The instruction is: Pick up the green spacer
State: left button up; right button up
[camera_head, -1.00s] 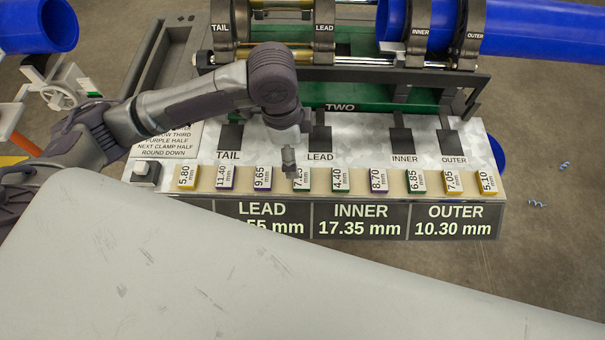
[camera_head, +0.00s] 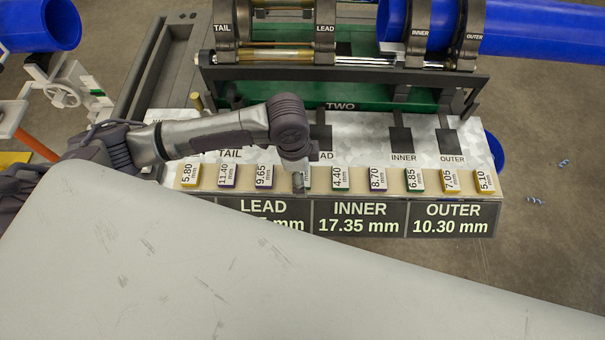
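My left gripper (camera_head: 298,182) comes in from the left and points down over the row of spacers, between the purple-edged 9.65 mm spacer (camera_head: 264,177) and the green-edged 4.40 mm spacer (camera_head: 340,179). It covers nearly all of the spacer at that spot; only a thin sliver shows at its right side. I cannot tell whether its fingers are open or shut, or whether they touch that spacer. Another green-edged spacer, 6.85 mm (camera_head: 414,180), lies further right in the row. My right gripper is not in view.
Neighbouring spacers in the row include 5.80 mm (camera_head: 189,174), 11.40 mm (camera_head: 227,176) and 8.70 mm (camera_head: 378,179). Display panels (camera_head: 360,219) line the front edge. Behind stand the clamps (camera_head: 325,30) and a blue pipe (camera_head: 540,30). The floor at right is open.

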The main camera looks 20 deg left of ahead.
pick_arm(q)
jog(key=c, duration=1.1)
jog(key=shift+r, duration=0.15)
jog(key=shift+c, duration=0.2)
